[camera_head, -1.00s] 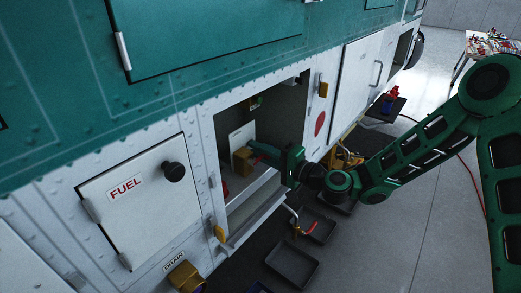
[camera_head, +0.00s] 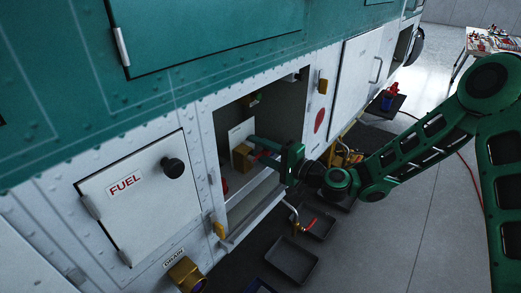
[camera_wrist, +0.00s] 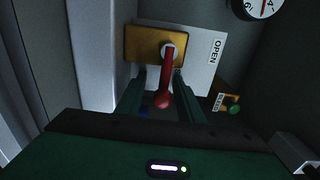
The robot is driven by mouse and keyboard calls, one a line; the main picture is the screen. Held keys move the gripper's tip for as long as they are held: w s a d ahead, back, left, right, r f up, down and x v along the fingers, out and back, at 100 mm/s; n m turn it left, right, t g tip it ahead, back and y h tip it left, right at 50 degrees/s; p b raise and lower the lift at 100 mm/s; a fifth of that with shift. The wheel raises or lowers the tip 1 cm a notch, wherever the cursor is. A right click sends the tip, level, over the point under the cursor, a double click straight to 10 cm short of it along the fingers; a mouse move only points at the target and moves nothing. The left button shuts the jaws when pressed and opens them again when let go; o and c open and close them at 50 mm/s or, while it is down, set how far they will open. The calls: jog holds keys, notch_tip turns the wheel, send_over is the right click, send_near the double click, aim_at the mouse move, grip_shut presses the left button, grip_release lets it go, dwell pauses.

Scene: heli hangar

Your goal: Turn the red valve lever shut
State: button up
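The red valve lever (camera_wrist: 167,75) is mounted on a brass-coloured valve body (camera_wrist: 143,44) on a pale plate. In the wrist view its arm points toward the bottom of the picture and ends in a round red knob. The word OPEN (camera_wrist: 216,51) is printed to its right. My gripper (camera_wrist: 159,77) is open, with one finger on each side of the lever and gaps to both. In the head view my gripper (camera_head: 252,146) reaches into an open bay, where the brass valve body (camera_head: 242,156) shows and the lever (camera_head: 263,154) is partly hidden by the fingers.
A round gauge (camera_wrist: 258,6) and a green knob (camera_wrist: 234,109) are right of the valve. The bay's frame (camera_head: 209,165) and the FUEL door (camera_head: 140,210) are left of my arm.

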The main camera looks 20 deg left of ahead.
jog(key=shift+d, duration=0.1)
jog(key=v, duration=1)
jog(key=shift+d, duration=0.3)
